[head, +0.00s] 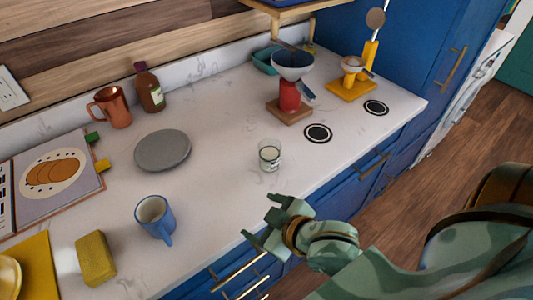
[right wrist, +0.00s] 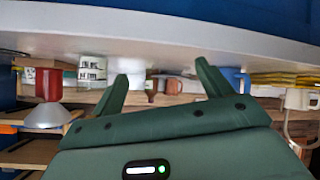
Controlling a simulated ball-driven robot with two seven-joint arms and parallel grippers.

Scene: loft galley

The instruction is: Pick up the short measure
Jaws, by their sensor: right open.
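The short measure (head: 269,155) looks like a small clear glass with dark markings and a pale band low inside. It stands upright on the white counter near the front edge. In the right wrist view, which is upside down, a marked glass (right wrist: 92,70) shows just left of the fingers. My right gripper (head: 261,218) is open and empty at the counter's front edge, in front of the glass and apart from it. It also shows in the right wrist view (right wrist: 162,82), with nothing between its fingers. My left gripper is not in view.
A blue mug (head: 155,218), a yellow block (head: 95,258) and a grey plate (head: 163,150) are to the left.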

